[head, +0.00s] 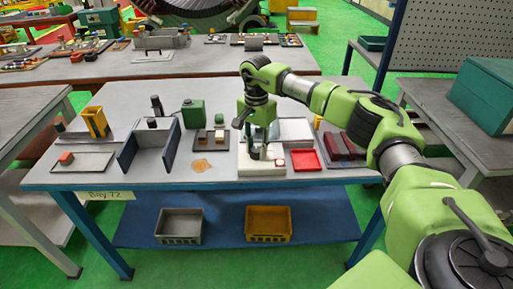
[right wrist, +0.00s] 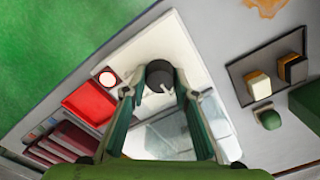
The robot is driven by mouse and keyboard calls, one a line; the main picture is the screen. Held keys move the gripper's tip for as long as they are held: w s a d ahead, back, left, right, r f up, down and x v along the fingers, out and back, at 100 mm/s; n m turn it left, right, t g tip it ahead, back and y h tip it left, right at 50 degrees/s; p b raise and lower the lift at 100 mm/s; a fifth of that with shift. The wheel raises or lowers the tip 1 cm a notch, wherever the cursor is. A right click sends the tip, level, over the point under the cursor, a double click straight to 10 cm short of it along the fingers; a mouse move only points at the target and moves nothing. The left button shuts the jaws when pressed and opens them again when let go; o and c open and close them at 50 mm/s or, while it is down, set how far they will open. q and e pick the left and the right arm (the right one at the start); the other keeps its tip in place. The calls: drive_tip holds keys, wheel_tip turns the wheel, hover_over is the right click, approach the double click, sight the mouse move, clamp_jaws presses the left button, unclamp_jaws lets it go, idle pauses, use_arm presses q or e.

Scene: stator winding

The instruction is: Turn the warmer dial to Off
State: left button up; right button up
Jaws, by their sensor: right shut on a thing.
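The warmer is a white box (head: 250,171) at the front middle of the table; its white panel (right wrist: 180,45) also shows in the right wrist view. The dial (right wrist: 159,74) is a dark round knob with a pale pointer mark on that panel. My right gripper (right wrist: 158,88) reaches down to the panel, with its two fingers shut on either side of the dial. In the head view my right gripper (head: 258,150) is over the warmer and hides the dial. I cannot read any setting marks. My left gripper is not in view.
A small round red-and-white part (right wrist: 107,78) sits beside the dial on the panel. A red tray (head: 306,160) lies right of the warmer, with dark red blocks (head: 341,146) beyond it. A tray of small blocks (head: 210,138) and a green container (head: 193,113) stand to the left.

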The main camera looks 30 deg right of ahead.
sight(256, 149)
drive_tip(key=o, duration=1.1)
wheel_tip(256, 149, up, 12)
drive_tip(key=shift+r, duration=0.1)
